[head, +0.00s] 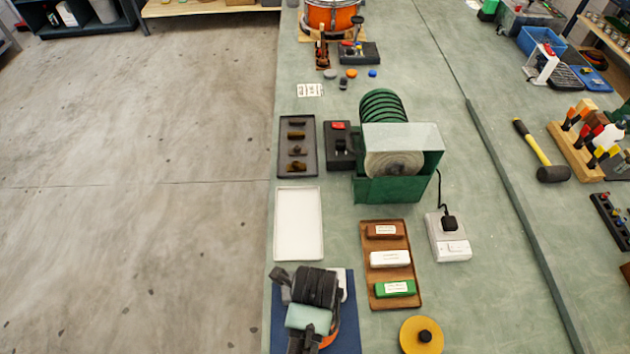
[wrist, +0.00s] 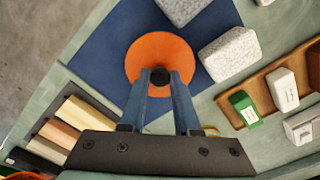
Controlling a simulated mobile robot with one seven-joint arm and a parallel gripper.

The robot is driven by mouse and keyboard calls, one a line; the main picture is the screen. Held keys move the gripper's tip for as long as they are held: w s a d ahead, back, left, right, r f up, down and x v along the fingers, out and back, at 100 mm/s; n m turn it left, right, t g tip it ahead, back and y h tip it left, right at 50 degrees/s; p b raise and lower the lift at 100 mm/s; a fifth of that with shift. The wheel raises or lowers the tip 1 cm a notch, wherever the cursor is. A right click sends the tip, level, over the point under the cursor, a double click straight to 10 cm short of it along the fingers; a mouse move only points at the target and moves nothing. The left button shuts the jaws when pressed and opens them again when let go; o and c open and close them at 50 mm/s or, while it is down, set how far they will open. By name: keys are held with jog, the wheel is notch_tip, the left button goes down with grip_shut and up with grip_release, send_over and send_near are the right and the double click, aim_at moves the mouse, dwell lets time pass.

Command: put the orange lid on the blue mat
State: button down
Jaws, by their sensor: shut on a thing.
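The orange lid (wrist: 147,55) is a round disc with a black knob in its middle. My gripper (wrist: 159,80) is shut on that knob, seen from above in the wrist view. The blue mat (wrist: 92,48) lies under the lid; I cannot tell whether the lid touches it or hangs just above. In the head view my gripper (head: 311,325) covers most of the mat (head: 346,322), and only a small edge of the orange lid (head: 328,340) shows.
A brown tray (head: 371,290) with labelled bars and a yellow lid (head: 421,335) are to the right. A white tray (head: 299,223) lies beyond the mat. The bench's left edge is close.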

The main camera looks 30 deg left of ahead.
jog(key=shift+f, duration=1.35)
jog(key=shift+f, duration=0.2)
jog(key=c, duration=0.6)
grip_release()
jog(key=shift+c, duration=0.2)
jog(key=shift+r, duration=0.2)
